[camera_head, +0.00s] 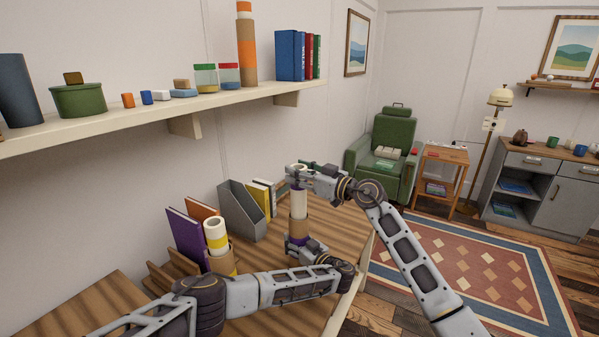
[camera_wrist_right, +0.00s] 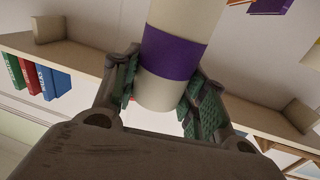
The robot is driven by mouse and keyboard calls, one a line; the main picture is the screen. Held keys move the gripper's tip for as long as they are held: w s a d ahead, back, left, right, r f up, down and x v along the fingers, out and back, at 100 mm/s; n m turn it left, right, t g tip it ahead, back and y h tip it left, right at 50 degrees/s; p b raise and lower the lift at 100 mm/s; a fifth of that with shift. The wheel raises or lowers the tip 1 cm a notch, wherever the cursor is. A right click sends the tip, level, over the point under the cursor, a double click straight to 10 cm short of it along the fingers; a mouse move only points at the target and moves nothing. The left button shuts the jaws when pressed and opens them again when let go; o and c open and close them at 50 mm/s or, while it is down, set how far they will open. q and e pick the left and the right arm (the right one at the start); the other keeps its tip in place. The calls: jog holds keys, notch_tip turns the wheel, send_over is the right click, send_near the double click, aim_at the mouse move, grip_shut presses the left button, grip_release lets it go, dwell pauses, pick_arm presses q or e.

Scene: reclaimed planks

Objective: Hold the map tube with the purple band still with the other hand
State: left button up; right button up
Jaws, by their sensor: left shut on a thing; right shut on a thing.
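The map tube with the purple band (camera_head: 299,205) stands about upright over the wooden desk, pale in its upper part and brown lower down, with purple near the lower end. My right gripper (camera_head: 299,174) is shut on its upper part from the right. In the right wrist view, the fingers (camera_wrist_right: 160,92) close on either side of the tube at its purple band (camera_wrist_right: 170,55). My left gripper (camera_head: 299,244) is shut on the tube's lower part, one hand above the other. The fingers and my left arm hide much of the lower end.
A yellow-banded tube (camera_head: 217,237), a purple binder (camera_head: 186,238) and a grey file holder (camera_head: 243,210) stand left of the tube. A wall shelf (camera_head: 150,116) runs above. The desk (camera_head: 325,233) is bare right of the tube. A green armchair (camera_head: 391,140) stands beyond.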

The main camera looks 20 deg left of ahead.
jog(key=o, duration=1.1)
jog(key=shift+d, duration=0.15)
jog(key=v, duration=1.1)
jog(key=shift+s+d, duration=0.2)
jog(key=shift+d, duration=0.15)
dwell(0.6)
pick_arm(q)
jog(key=o, duration=1.5)
jog(key=shift+d, duration=0.1)
